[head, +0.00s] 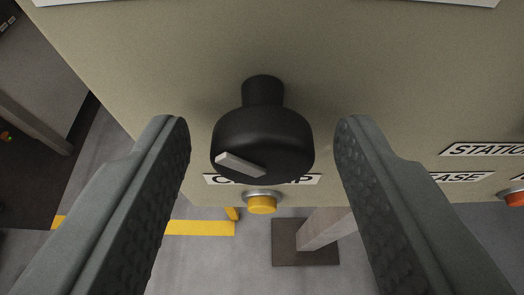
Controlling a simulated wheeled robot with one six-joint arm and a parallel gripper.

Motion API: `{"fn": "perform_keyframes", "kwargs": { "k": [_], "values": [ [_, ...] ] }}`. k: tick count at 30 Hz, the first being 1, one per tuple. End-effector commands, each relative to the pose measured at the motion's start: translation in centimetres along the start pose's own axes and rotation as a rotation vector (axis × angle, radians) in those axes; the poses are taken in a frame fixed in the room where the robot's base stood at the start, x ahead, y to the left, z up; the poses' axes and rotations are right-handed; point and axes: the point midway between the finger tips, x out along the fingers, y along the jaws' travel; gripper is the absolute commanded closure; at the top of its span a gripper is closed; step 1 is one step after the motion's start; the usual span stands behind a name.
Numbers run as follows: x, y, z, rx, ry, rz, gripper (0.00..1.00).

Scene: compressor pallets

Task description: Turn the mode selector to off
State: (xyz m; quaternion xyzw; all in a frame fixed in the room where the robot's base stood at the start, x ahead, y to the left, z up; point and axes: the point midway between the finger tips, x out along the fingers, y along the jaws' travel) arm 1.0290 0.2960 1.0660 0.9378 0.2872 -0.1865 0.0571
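The mode selector (262,132) is a round black knob on a short black stem, standing out from a beige panel (390,85). A pale pointer bar on its face slants, with one end toward the lower right and the wider end toward the upper left. My gripper (263,140) is open. One finger is left of the knob and one is right of it, with a gap on each side and neither touching. Any position labels around the knob are not readable.
A yellow button (262,203) sits just below the knob, under a partly hidden label plate (305,180). A red-orange button (515,198) and plates reading "STATIO…" and "…EASE" are at the right. Grey floor with a yellow stripe (195,228) and a post on a dark base (290,252) show below.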

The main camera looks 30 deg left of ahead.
Motion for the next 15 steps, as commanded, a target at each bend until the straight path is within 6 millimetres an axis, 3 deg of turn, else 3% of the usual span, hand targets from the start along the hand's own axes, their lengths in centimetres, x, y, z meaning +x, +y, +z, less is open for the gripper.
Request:
{"fn": "perform_keyframes", "kwargs": {
  "k": [1,6,15],
  "values": [
    [0.0,0.01,0.01,0.0,0.0,0.0,0.61],
    [-0.01,0.01,0.02,0.0,0.0,0.0,0.92],
    [-0.01,0.09,0.04,0.029,-0.001,-0.011,0.92]
  ]
}}
